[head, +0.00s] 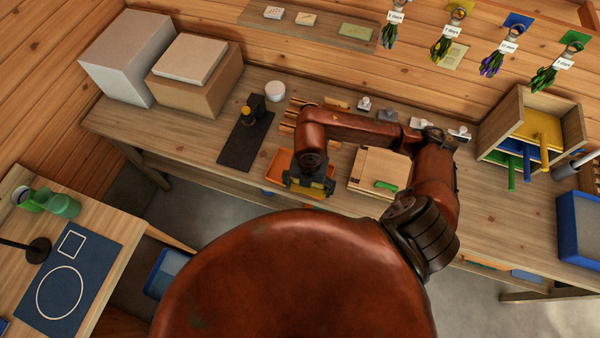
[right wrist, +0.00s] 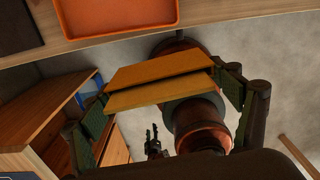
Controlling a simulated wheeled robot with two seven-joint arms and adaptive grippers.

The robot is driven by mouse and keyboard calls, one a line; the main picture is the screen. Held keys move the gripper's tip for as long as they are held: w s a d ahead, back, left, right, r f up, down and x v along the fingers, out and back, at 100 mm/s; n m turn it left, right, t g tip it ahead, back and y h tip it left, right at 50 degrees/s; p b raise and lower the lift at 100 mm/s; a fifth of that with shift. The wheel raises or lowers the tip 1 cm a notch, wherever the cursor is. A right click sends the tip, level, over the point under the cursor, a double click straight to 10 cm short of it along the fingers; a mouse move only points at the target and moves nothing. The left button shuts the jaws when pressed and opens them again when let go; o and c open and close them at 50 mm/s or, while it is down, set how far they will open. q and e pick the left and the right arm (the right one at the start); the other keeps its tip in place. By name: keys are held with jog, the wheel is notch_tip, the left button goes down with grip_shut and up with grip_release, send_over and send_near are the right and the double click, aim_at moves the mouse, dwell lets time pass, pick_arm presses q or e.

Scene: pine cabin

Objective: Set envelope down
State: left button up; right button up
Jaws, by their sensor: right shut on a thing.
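My right gripper (head: 310,188) is over the front edge of the workbench, at the orange tray (head: 276,170). It is shut on a flat ochre-yellow envelope (right wrist: 160,80), which spans between the two green finger pads in the right wrist view. In the head view only a small yellow part of the envelope shows at the fingers. The orange tray also shows at the top of the right wrist view (right wrist: 118,34), apart from the envelope there. A small dark two-pronged shape (right wrist: 152,142) low in the right wrist view may be my left gripper; its state is unclear.
A black mat (head: 236,148) with a stamp-like stand lies left of the tray. A wooden board (head: 365,170) with a green-handled tool lies to its right. Boxes (head: 195,85) stand at the back left, a slotted rack (head: 500,110) at the right.

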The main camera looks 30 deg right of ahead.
jog(key=shift+d+f+m, duration=0.1)
jog(key=shift+m, duration=0.7)
jog(key=w+d+f+p, duration=0.1)
jog(key=w+f, duration=0.2)
jog(key=w, duration=0.1)
jog(key=w+d+f+p, duration=0.1)
jog(key=w+f, duration=0.2)
jog(key=w, duration=0.1)
jog(key=w+d+f+p, duration=0.1)
jog(key=w+d+f, duration=0.1)
jog(key=w+f, duration=0.1)
jog(key=shift+w+f, duration=0.1)
jog(key=shift+w, duration=0.5)
jog(key=f, duration=0.1)
jog(key=f+p, duration=0.1)
jog(key=shift+w+f, duration=0.2)
jog(key=shift+f, duration=0.2)
jog(key=shift+d+f+p, duration=0.1)
jog(key=shift+f+p, duration=0.2)
jog(key=shift+f, duration=0.1)
